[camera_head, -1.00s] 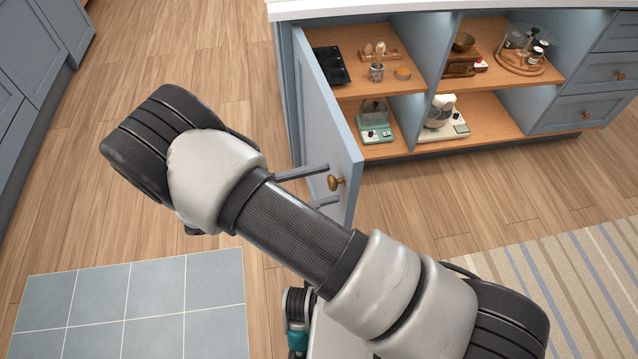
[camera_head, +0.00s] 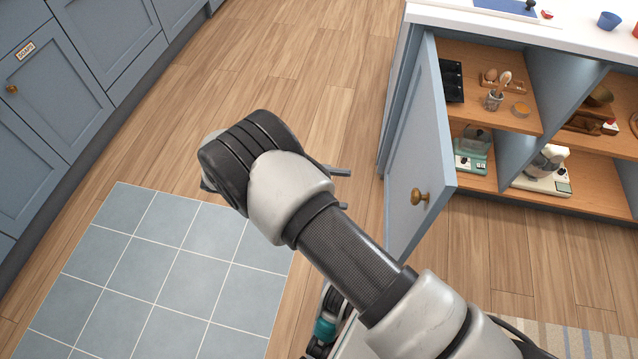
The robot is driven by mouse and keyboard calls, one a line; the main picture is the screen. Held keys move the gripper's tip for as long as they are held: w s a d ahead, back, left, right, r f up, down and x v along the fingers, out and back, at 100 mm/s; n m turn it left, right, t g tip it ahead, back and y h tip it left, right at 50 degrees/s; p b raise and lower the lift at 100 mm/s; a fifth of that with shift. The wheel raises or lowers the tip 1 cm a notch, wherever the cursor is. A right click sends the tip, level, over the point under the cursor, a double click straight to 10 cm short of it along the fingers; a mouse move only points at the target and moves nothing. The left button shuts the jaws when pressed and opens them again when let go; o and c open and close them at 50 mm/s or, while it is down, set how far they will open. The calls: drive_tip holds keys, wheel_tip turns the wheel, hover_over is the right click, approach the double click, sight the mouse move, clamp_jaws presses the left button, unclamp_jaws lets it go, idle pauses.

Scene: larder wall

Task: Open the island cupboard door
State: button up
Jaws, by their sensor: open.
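The island cupboard door (camera_head: 417,150) is blue-grey and stands swung wide open at the left end of the island, its edge turned toward me. Its round brass knob (camera_head: 420,197) is near the lower free corner. My gripper (camera_head: 343,189) shows only its fingers, poking out past my forearm to the left of the door. They are apart, empty, and clear of the knob and the door. The rest of my gripper is hidden behind my arm.
The open island shelves (camera_head: 520,120) hold a muffin tin, a utensil pot, green scales and a mixer. Cabinets (camera_head: 50,100) line the left side. Bare wood floor lies between, with a blue tiled patch (camera_head: 150,265) at lower left.

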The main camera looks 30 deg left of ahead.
drive_tip(key=shift+v, duration=1.6)
drive_tip(key=shift+s+a, duration=0.1)
